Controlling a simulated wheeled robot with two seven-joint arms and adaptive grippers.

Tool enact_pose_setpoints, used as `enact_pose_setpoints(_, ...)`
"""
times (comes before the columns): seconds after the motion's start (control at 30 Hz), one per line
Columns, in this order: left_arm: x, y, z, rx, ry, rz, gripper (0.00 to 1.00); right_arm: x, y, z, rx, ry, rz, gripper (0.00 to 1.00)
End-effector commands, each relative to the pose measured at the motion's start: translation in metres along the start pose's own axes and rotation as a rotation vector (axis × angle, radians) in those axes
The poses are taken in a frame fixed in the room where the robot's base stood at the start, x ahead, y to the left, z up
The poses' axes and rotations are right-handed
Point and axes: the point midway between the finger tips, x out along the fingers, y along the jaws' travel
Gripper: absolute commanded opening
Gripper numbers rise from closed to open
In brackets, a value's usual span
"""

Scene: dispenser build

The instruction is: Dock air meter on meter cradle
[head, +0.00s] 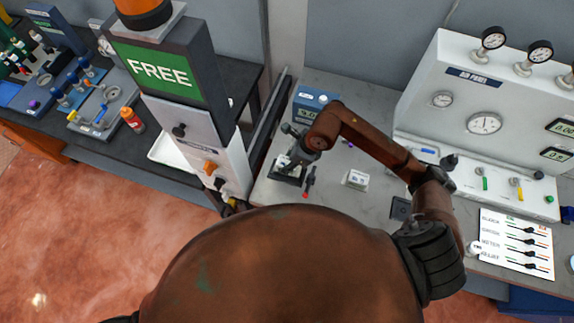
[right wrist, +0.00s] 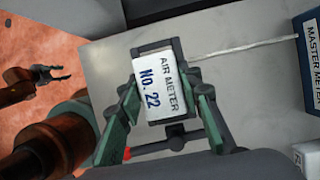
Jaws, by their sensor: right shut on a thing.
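The air meter is a white box marked "AIR METER NO. 22" (right wrist: 158,88), seen close in the right wrist view. My right gripper (right wrist: 172,100) is shut on it, with green-padded fingers along its two sides. The dark meter cradle (right wrist: 150,49) shows around the meter's far end; its base (head: 287,180) also shows in the head view. The meter is at the cradle, but I cannot tell whether it rests fully in it. In the head view my right gripper (head: 297,152) is over the cradle. My left gripper (right wrist: 52,73) is empty with fingers apart, over the floor.
A blue master meter (head: 314,98) stands behind the cradle, with a pale line running towards it. A small white box (head: 356,180) sits to the right. The white gauge panel (head: 470,110) stands further right. A "FREE" post (head: 165,75) rises at the left.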

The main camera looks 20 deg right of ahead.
Motion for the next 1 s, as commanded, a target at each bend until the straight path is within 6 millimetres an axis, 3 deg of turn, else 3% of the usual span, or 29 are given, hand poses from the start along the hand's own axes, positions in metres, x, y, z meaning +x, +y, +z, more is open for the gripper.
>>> enact_pose_setpoints(0.17,-0.008,-0.002,0.000,0.000,0.000,-0.002,0.40,0.019,0.001,-0.009,0.003,0.001,0.003,0.00)
enact_pose_setpoints(0.47,-0.004,-0.002,0.001,-0.001,-0.002,-0.002,0.40,0.023,0.001,-0.011,0.000,0.001,0.001,0.00)
enact_pose_setpoints(0.5,-0.005,-0.002,0.001,-0.001,-0.002,-0.002,0.40,0.023,0.001,-0.011,0.001,0.003,0.001,0.35)
enact_pose_setpoints(0.73,-0.005,-0.002,0.001,-0.001,-0.002,-0.002,0.40,0.022,0.001,-0.011,0.001,0.002,0.002,0.50)
enact_pose_setpoints(1.0,-0.006,-0.002,0.001,-0.001,-0.002,-0.002,0.40,0.021,0.001,-0.011,0.001,0.002,0.002,0.50)
